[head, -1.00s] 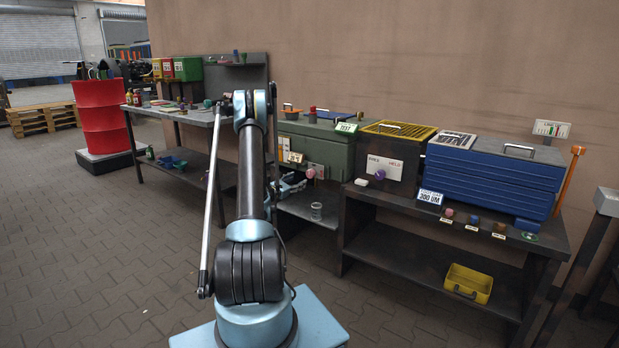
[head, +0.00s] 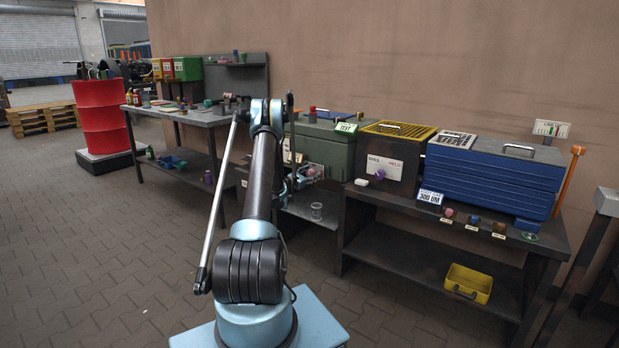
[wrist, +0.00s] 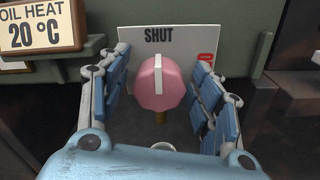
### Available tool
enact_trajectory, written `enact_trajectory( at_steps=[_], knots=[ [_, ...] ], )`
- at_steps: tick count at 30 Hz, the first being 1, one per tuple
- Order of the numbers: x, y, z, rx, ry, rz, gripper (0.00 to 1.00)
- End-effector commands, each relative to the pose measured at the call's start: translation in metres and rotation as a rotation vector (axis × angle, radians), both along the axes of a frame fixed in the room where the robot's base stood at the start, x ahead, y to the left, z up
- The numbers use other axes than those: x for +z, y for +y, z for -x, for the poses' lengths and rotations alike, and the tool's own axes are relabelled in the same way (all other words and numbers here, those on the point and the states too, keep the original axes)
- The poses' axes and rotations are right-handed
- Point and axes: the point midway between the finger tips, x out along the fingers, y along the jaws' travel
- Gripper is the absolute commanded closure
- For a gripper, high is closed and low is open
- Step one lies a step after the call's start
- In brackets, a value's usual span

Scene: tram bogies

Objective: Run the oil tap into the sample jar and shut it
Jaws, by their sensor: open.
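The oil tap's round pink knob (wrist: 162,82) has a pale upright bar and sits in front of a white plate (wrist: 150,40) reading SHUT. A red mark at the plate's right is partly hidden. A brown spout (wrist: 160,118) shows below the knob. My gripper (wrist: 163,88) is open, with its fingers on either side of the knob; contact is not clear. In the head view my gripper (head: 297,178) is at the green tank's front, by the pink knob (head: 311,172). The clear sample jar (head: 316,211) stands on the low shelf below; a pale rim (wrist: 176,147) shows beneath the spout.
A sign (wrist: 40,27) reads OIL HEAT 20 °C on the green tank (head: 327,145). To the right are a yellow-topped unit (head: 398,131) and a blue chest (head: 490,178) on a dark bench. A yellow bin (head: 468,283) sits on its lower shelf.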

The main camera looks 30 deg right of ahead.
Motion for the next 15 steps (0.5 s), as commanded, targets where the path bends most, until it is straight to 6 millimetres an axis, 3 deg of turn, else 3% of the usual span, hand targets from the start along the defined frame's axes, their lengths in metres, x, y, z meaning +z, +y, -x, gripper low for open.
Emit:
enact_trajectory(
  at_steps=[5, 11, 15],
  knots=[
    [0.0001, 0.0002, -0.0001, 0.0, 0.0, 0.0, 0.41],
    [0.0, 0.0003, -0.0002, 0.0, 0.0, 0.0, 0.84],
    [0.0, 0.0003, -0.0002, 0.0, -0.001, 0.0, 0.86]
  ],
)
